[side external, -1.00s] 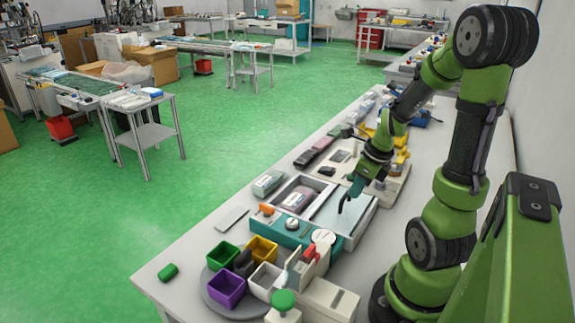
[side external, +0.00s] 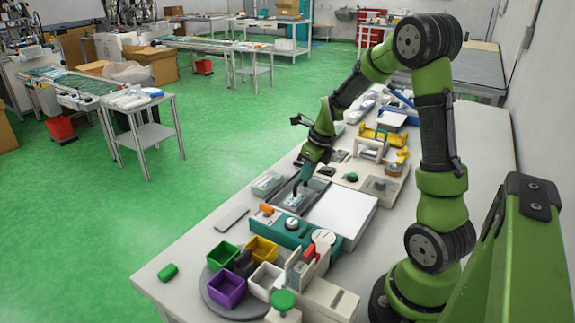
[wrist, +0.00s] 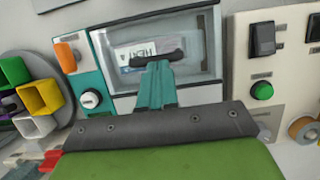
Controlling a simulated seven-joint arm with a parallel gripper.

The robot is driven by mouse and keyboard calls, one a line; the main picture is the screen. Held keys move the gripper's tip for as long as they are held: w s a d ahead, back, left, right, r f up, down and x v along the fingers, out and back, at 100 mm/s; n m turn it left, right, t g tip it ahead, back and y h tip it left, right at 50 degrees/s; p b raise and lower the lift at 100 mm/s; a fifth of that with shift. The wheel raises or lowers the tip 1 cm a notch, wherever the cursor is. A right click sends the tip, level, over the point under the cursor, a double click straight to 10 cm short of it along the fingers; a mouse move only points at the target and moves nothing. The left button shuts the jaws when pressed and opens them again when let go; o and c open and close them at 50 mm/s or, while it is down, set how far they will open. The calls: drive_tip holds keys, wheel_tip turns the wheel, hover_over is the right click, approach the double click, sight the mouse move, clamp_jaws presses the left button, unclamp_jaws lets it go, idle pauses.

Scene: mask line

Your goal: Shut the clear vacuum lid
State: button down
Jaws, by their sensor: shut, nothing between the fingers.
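The clear lid (wrist: 197,38) has a pale grey frame and lies over the chamber of the vacuum machine, with a labelled pouch (wrist: 137,50) visible through it. In the side view the lid (side external: 285,201) is partly hidden by my arm. It looks flat or nearly so; I cannot tell whether it is fully seated. A dark handle or bar (wrist: 172,57) crosses the lid at my fingertips. My gripper (wrist: 157,64) is shut and empty, its teal fingers pointing down at the lid; it also shows in the side view (side external: 296,188). Contact is unclear.
The teal panel (side external: 296,232) has a white knob (side external: 291,224) and an orange switch (side external: 266,209). A white flat surface (side external: 342,214) lies right of the chamber. Colored bins (side external: 226,289) stand in front. A board with a green button (side external: 351,177) is behind.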

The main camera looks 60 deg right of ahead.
drive_tip(key=s, duration=0.1)
drive_tip(key=s+r, duration=0.1)
drive_tip(key=s, duration=0.2)
drive_tip(key=shift+s+r, duration=0.15)
drive_tip(key=shift+r, duration=0.15)
drive_tip(key=v, duration=0.9)
drive_tip(key=s+a+r+n+t+y, duration=0.1)
drive_tip(key=s+a+r+n+t, duration=0.1)
drive_tip(key=a+n, duration=0.9)
drive_tip(key=s+a+r+n+t+y, duration=0.1)
drive_tip(key=s+a+r+n, duration=0.1)
drive_tip(key=a+n, duration=1)
drive_tip(key=r+n, duration=0.1)
drive_tip(key=n, duration=0.8)
drive_tip(key=shift+s+t, duration=0.4)
